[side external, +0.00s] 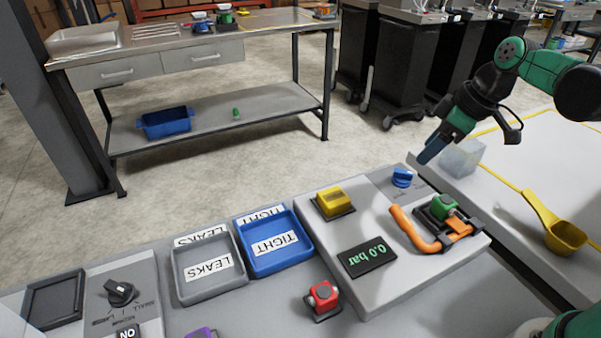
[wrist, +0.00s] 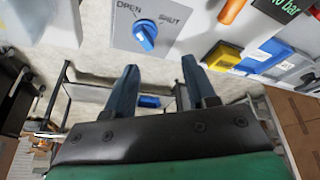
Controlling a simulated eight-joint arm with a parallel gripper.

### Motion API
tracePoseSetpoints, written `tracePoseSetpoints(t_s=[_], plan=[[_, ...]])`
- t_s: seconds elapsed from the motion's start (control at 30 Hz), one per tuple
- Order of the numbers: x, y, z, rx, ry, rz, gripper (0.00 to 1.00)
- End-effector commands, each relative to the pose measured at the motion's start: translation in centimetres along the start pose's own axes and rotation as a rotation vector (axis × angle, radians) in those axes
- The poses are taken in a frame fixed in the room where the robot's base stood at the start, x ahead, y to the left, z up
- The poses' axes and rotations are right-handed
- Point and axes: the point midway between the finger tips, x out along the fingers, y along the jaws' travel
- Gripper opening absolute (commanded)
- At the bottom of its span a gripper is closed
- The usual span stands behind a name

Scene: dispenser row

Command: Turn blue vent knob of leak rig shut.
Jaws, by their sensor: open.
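The blue vent knob (side external: 402,178) sits at the back corner of the grey leak rig in the side view. In the wrist view the knob (wrist: 145,36) is on a grey plate between the printed words OPEN and SHUT. Its ridge appears to slant, upper end toward OPEN; the exact setting is hard to read. My gripper (side external: 424,160) is to the right of the knob in the side view, apart from it. In the wrist view my gripper (wrist: 159,64) has its fingers spread and empty, with the knob beyond the fingertips.
The rig carries a yellow block (side external: 334,201), an orange handle (side external: 414,232), a green-topped clamp (side external: 443,206) and a display (side external: 367,256) reading 0.0 bar. A translucent block (side external: 461,158) lies close to my gripper. A yellow scoop (side external: 566,237) rests at right. Blue (side external: 275,243) and grey (side external: 208,269) trays stand left.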

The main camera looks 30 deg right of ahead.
Motion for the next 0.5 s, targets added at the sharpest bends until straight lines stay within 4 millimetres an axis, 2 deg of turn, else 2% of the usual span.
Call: tracePoseSetpoints(t_s=[0.03,0.2,0.37,0.5], plan=[[0.6,1.0,0.0,-0.046,-0.003,-0.03,0.5],[2.0,2.8,0.1,-0.183,0.006,-0.108,0.5],[3.0,3.2,0.2,-0.228,0.013,-0.131,0.5],[4.7,2.9,0.2,-0.23,0.013,-0.131,0.5]])
